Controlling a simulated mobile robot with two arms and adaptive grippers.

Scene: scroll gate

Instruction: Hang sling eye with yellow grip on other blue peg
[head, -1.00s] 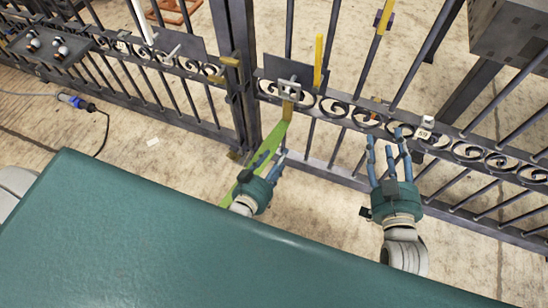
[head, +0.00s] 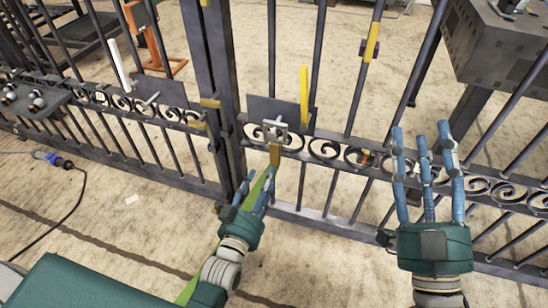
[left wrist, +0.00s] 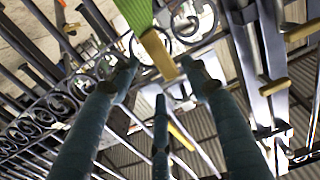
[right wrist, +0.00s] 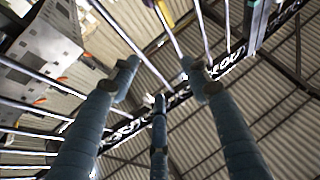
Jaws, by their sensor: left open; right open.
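The green sling (head: 265,182) hangs at the gate from a silver metal peg fitting (head: 276,131) on a dark plate. Its yellow grip (head: 275,154) is at the upper end, just below the fitting. The grip also shows in the left wrist view (left wrist: 159,54), between my fingertips. My left gripper (head: 257,184) is open around or beside the strap below the grip; contact cannot be told. Another peg (head: 151,99) sticks out from a plate on the left gate panel, and looks empty. No blue shows clearly on either peg. My right gripper (head: 421,150) is open and empty before the right panel.
The gate's bars and scrollwork (head: 325,149) run across the view, with a thick post (head: 212,80) between the panels. A yellow upright (head: 304,97) and a white upright (head: 119,65) stand by the plates. A cable (head: 77,195) lies on the floor.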

